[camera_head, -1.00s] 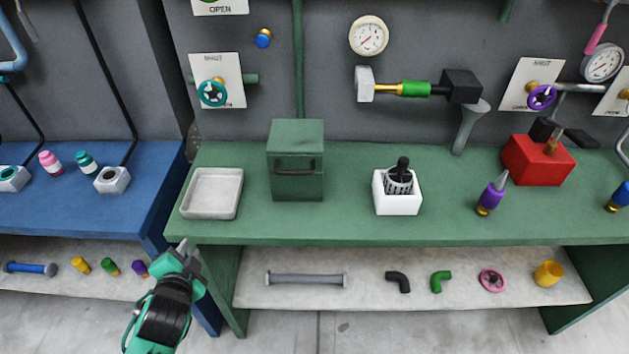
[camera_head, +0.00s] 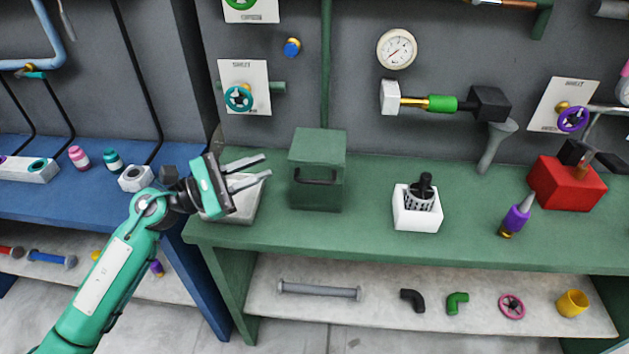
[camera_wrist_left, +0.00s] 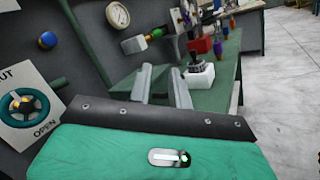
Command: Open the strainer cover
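A green box (camera_head: 318,175) with a lid-like top and a dark handle (camera_head: 315,181) on its front stands on the green bench; its top looks closed. A black slotted basket (camera_head: 420,197) with a knob sits in a white holder (camera_head: 417,218) to its right. My left gripper (camera_head: 267,165) is open and empty, above the grey tray and just left of the green box, with its fingers pointing towards the box without visible contact. In the left wrist view, its two fingers (camera_wrist_left: 162,88) stand apart with nothing between them. My right gripper is not in view.
A grey tray (camera_head: 243,206) lies under my left gripper. A teal valve wheel (camera_head: 238,98) and a horizontal pipe with a green sleeve (camera_head: 442,103) are on the wall behind. The bench front is clear.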

